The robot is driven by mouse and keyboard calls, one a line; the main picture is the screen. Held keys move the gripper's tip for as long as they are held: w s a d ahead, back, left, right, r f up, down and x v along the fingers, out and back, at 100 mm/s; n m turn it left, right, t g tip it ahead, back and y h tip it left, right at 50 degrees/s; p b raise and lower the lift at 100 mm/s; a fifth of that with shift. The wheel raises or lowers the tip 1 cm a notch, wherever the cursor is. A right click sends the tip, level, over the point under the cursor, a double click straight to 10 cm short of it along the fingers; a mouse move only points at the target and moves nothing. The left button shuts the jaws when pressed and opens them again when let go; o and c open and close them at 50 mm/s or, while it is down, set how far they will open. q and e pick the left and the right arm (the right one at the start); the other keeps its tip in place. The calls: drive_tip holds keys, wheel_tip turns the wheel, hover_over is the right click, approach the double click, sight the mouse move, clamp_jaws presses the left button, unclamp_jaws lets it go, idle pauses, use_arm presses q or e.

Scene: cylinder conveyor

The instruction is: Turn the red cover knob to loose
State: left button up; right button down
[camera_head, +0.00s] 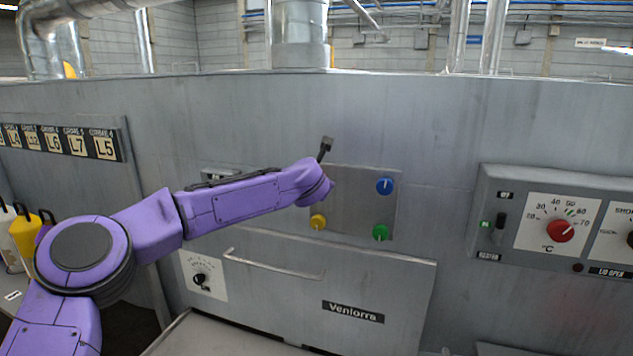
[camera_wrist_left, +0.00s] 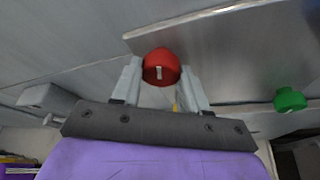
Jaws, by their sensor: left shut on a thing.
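The red cover knob (camera_wrist_left: 162,63) shows in the left wrist view, at the edge of a metal plate (camera_wrist_left: 235,50). A short pale mark on its face stands nearly upright in that view. My left gripper (camera_wrist_left: 160,80) has one finger on each side of the knob and is shut on it. In the head view my purple left arm (camera_head: 235,200) reaches to the plate (camera_head: 352,208), and its wrist hides the red knob and the fingers. My right gripper is not in view.
A blue knob (camera_head: 385,185), a green knob (camera_head: 380,232) and a yellow knob (camera_head: 318,221) sit close around on the same plate. A handle bar (camera_head: 275,268) runs below. A control panel (camera_head: 490,215) with a red temperature dial (camera_head: 560,231) is at the right.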

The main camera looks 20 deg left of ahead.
use_arm(q)
drive_tip(key=shift+f+n+h, duration=0.15)
drive_tip(key=shift+n+h, duration=0.25)
drive_tip(key=shift+n, duration=0.3)
drive_tip(key=o, duration=1.1)
drive_tip(key=shift+c, duration=0.2)
drive_tip(key=shift+s, duration=0.1)
drive_tip(key=a+b+v, duration=0.1)
drive_tip(key=b+v, duration=0.3)
drive_tip(key=v, duration=0.6)
drive_tip(key=shift+d+r+b, duration=0.3)
drive_tip(key=shift+d, duration=0.1)
